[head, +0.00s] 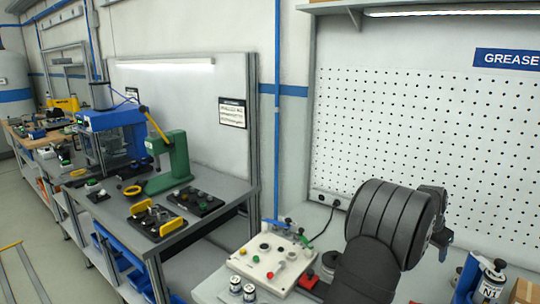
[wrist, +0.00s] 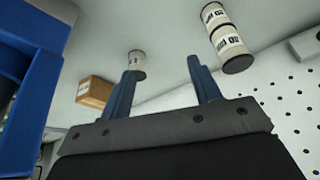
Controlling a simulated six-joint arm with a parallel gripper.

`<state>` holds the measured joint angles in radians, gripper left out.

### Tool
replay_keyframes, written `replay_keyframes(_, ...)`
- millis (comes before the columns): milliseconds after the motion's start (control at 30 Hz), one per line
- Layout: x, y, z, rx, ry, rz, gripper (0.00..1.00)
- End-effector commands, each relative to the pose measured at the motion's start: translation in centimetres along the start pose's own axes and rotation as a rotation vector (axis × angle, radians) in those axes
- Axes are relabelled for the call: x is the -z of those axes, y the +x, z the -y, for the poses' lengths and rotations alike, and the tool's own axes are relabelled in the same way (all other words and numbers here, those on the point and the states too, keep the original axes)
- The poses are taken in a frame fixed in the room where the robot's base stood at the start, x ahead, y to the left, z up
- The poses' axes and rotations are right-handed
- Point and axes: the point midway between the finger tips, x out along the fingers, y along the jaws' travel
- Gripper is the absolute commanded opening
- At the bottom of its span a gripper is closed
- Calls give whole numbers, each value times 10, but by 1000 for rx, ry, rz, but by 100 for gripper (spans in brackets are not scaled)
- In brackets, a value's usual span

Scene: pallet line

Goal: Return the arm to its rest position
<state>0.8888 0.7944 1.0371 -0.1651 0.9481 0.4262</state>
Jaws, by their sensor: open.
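My arm shows as dark grey rounded links at the right of the head view, over the bench. My gripper is mostly hidden behind it there; a blue finger (head: 446,242) shows at its right edge. In the wrist view my gripper (wrist: 162,65) has its two blue fingers well apart, with nothing held between them. A small labelled can (wrist: 137,63) appears beyond the left fingertip. Two more cans (wrist: 225,42), end to end in the picture, are beyond the right finger. The rest position is not marked in either view.
A pegboard (head: 375,120) stands behind; a green press (head: 168,160) is further left.

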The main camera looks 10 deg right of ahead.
Motion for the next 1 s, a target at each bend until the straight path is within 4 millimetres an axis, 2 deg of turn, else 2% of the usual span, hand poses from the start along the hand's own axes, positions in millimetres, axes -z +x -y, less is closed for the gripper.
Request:
replay_keyframes(100, -19, 14, 3, -11, 25, 2, 57)
replay_keyframes(567, -53, 100, 2, -11, 25, 1, 57)
replay_keyframes(600, -54, 101, 3, -9, 26, -2, 57)
replay_keyframes(700, -52, 80, 4, -8, 26, -6, 57)
replay_keyframes(800, -51, 68, 2, -9, 26, -3, 57)
replay_keyframes(1000, -49, 56, 2, -9, 25, -2, 57)
